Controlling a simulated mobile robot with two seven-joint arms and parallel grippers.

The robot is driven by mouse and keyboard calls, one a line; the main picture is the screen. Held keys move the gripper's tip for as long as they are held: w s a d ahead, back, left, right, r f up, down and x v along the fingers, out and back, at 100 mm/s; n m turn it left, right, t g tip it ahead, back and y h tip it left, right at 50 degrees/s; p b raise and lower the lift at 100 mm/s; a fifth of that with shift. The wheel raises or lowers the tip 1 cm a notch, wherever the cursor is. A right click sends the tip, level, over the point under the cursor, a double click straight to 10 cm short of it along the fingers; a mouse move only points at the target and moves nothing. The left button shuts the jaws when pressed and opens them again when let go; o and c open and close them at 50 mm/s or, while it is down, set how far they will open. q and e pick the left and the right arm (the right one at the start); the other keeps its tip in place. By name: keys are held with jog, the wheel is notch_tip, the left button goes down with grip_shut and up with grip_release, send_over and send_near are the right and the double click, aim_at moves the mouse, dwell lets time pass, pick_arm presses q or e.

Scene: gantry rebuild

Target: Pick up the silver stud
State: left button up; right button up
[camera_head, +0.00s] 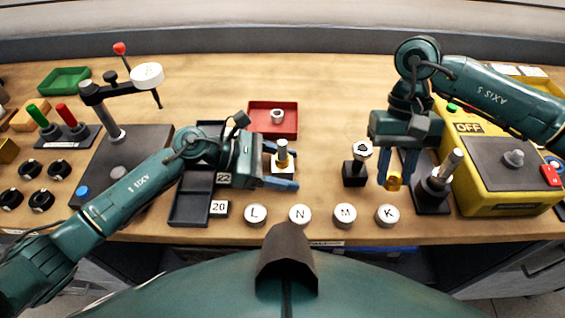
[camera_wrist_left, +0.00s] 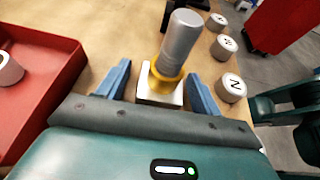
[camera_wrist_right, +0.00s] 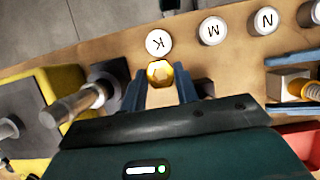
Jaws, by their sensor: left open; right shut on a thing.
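The silver stud (camera_head: 282,148) stands upright between the fingers of my left gripper (camera_head: 285,171). In the left wrist view, the stud (camera_wrist_left: 181,38) has a gold ring (camera_wrist_left: 168,78) at its foot and a pale square block (camera_wrist_left: 150,94) under it. The left gripper (camera_wrist_left: 160,92) is open, with one finger on each side of the block and a gap visible. My right gripper (camera_head: 396,172) is shut on a gold hex nut (camera_wrist_right: 160,73), which also shows in the head view (camera_head: 394,181).
A red tray (camera_head: 258,122) with a white ring lies behind the left gripper. White buttons L (camera_head: 256,214), N, M and K line the front edge. A black block (camera_head: 354,175) and a dark stand with a silver post (camera_head: 452,162) flank the right gripper. A yellow box (camera_head: 490,203) stands right.

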pick_arm(q)
jog(key=shift+c, duration=0.5)
jog(key=shift+r, duration=0.1)
grip_shut()
